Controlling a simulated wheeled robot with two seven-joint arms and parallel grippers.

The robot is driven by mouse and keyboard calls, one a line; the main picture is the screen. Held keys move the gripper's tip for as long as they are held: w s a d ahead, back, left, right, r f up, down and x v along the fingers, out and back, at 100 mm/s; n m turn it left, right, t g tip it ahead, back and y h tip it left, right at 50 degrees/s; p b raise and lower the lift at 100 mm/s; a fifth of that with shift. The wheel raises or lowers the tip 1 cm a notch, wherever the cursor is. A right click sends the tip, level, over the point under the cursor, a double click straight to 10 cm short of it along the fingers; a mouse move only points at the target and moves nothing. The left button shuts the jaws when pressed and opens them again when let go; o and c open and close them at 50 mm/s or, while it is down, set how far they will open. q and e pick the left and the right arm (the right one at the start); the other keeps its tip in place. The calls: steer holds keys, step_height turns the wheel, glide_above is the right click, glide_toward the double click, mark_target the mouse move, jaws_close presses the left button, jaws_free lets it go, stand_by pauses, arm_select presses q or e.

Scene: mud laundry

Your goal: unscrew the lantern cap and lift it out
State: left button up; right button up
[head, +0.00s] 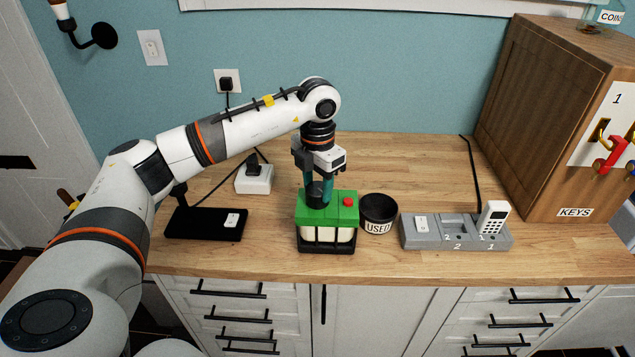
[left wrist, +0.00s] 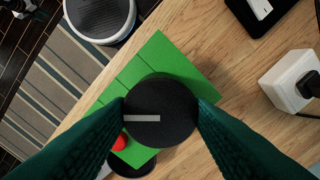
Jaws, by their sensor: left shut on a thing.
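The lantern (head: 343,206) stands upright on the wooden counter, with a green top, a pale body in a black frame and a red button. Its round black cap (left wrist: 162,112) sits at the lantern's top and bears a pale line on its face. My left gripper (head: 318,190) points straight down over the lantern, its two dark green fingers shut on the cap from opposite sides. In the left wrist view the cap covers part of the green top (left wrist: 150,62). I cannot tell whether the cap is raised off its seat. My right gripper is not in view.
A black bowl marked USED (head: 378,226) stands close to the lantern's right. Farther right are a grey tray (head: 410,239) with small devices and a wooden key cabinet (head: 535,120). A black stand (head: 190,230) and a white plug box (head: 254,185) are to the left.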

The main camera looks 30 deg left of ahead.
arm_select(q)
steer(key=o, duration=1.1)
steer(key=c, duration=0.4)
